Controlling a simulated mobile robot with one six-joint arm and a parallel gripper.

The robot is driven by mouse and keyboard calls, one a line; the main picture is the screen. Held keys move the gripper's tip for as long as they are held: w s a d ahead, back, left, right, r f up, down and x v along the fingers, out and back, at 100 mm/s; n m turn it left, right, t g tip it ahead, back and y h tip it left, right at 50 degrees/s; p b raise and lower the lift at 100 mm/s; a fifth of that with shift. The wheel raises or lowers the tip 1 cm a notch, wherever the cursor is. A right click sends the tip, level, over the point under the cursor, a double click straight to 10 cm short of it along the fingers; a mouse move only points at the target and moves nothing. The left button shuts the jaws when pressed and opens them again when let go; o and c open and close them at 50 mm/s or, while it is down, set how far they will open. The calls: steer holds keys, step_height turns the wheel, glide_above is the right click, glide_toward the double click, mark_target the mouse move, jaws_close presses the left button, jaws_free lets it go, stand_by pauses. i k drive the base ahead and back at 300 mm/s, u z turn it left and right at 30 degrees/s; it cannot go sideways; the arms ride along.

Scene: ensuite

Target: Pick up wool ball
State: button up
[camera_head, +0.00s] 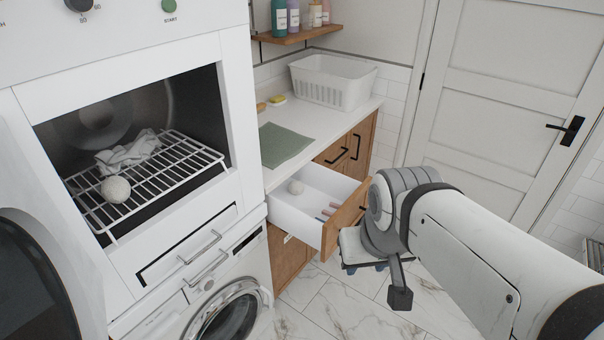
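One whitish wool ball (116,189) rests on the white wire rack (150,187) inside the open dryer at left, near the front of the rack. A second pale ball (296,187) lies in the open white drawer (290,217), toward its back. My gripper (383,277) hangs low at the end of my arm, right of the drawer and apart from both balls. One dark grey fingertip shows, and my wrist hides most of the rest, so I cannot tell its opening or see anything held.
A crumpled white cloth (128,153) lies on the rack behind the ball. The drawer's wooden front (345,220) juts out close to my wrist, with small coloured items inside. A green cloth (284,145) and a white basket (333,81) sit on the counter. A round open door (32,285) stands at lower left.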

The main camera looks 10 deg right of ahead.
mark_target(296, 187)
steer(key=k, duration=0.8)
steer(key=u, duration=0.15)
steer(key=i, duration=0.9)
steer(key=z, duration=0.85)
steer(key=k, duration=1.1)
steer(key=z, duration=0.9)
steer(key=i, duration=1.65)
steer(key=u, duration=1.25)
steer(key=i, duration=1.15)
steer(key=u, duration=0.85)
